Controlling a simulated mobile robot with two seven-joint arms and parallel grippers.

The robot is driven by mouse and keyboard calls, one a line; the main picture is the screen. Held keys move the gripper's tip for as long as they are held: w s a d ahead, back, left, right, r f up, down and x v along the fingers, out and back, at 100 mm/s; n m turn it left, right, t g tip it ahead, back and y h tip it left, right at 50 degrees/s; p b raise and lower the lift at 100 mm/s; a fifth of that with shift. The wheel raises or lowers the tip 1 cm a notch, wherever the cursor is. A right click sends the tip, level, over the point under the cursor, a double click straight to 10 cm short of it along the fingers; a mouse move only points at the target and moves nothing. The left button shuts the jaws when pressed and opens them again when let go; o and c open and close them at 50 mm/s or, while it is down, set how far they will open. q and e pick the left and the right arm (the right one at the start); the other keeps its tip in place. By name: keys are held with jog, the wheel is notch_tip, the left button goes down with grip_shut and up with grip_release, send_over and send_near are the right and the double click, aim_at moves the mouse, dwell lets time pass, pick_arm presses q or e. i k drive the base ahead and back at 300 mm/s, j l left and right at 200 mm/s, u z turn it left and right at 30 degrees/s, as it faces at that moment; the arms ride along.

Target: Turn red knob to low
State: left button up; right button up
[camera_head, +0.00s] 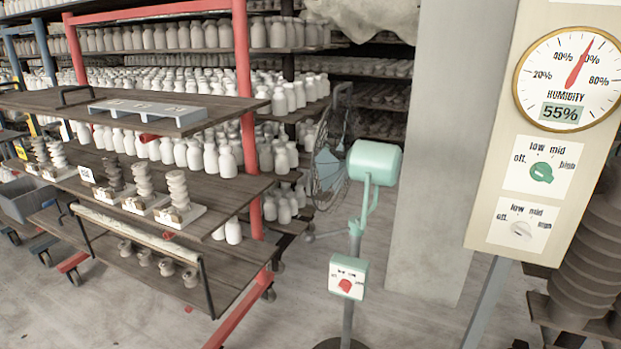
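The red knob (345,286) sits on a white label plate on the front of a pale green control box (347,278). The box is fixed to the upright post of a green standing fan (374,163). Small lettering surrounds the knob, and "low" seems to stand near the top of the plate. The other marks are too small to read surely. I cannot tell exactly which mark the red knob points at. Neither of my grippers shows in the head view, so nothing of mine is seen touching the knob.
A panel (487,225) at the right carries a humidity gauge (568,80) reading 55%, a green knob (541,172) and a white knob (521,229). Shelves (215,195) with many white bottles stand left. A grey pillar (432,150) stands behind. Some floor (275,325) is clear.

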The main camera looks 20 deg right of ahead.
aim_at(344, 285)
jog(key=z, duration=0.35)
jog(key=i+j+z, duration=0.1)
jog(key=z, duration=0.3)
jog(key=j+z, duration=0.15)
jog(key=z, duration=0.2)
jog(key=i+j+z, duration=0.1)
jog(key=j+z, duration=0.85)
jog(key=j, duration=0.75)
jog(key=k+j, duration=0.1)
jog(key=j, duration=0.9)
jog(key=k, duration=0.05)
